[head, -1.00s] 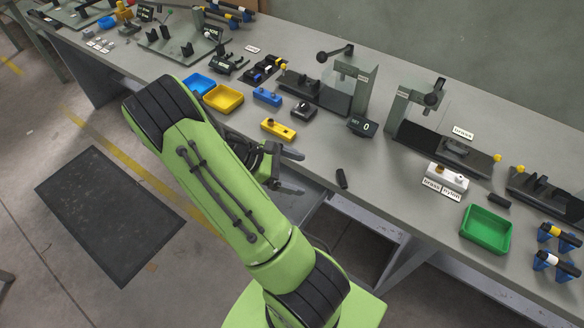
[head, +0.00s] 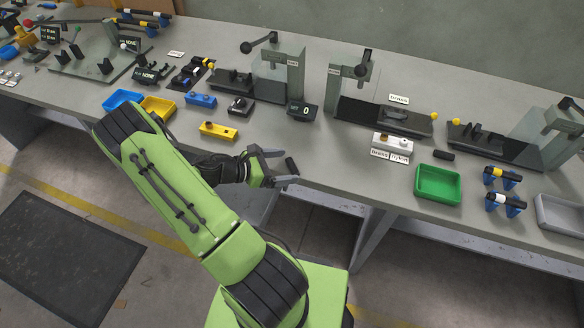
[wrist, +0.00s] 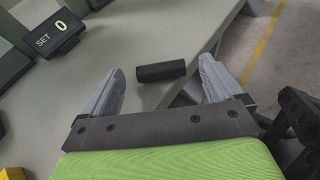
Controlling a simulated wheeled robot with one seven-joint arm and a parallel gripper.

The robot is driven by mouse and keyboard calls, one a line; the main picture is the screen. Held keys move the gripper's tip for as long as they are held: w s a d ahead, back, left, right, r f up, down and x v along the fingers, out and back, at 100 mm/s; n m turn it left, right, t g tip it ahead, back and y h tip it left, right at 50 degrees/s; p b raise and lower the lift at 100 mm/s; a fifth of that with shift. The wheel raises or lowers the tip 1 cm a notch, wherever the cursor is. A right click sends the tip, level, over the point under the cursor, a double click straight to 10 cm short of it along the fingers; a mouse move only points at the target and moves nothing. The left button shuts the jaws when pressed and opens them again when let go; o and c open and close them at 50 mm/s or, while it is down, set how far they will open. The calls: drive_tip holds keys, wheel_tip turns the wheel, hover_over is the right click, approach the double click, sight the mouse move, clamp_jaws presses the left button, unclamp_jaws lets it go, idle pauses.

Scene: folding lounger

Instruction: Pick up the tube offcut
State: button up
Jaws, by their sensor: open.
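The tube offcut (head: 291,165) is a short black cylinder lying on the grey bench near its front edge. It also shows in the wrist view (wrist: 161,71), lying crosswise between and a little beyond the fingertips. My gripper (head: 279,167) is open and empty, with its fingers spread on either side of the offcut's line. In the wrist view my gripper (wrist: 158,78) has its left finger over the bench and its right finger by the bench edge. Whether the fingers are level with the offcut I cannot tell.
A second dark cylinder (head: 444,155) lies near the green tray (head: 438,198) to the right. A display reading 0 (head: 303,110) and a yellow block (head: 218,131) stand behind and left. The bench (head: 330,165) is clear around the offcut; its front edge is close.

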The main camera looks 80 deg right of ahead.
drive_tip(key=shift+x, duration=1)
drive_tip(key=shift+w, duration=0.1)
drive_tip(key=c, duration=1.2)
wheel_tip(320, 180, up, 10)
drive_tip(key=shift+r+p, duration=0.1)
drive_tip(key=shift+p, duration=1.15)
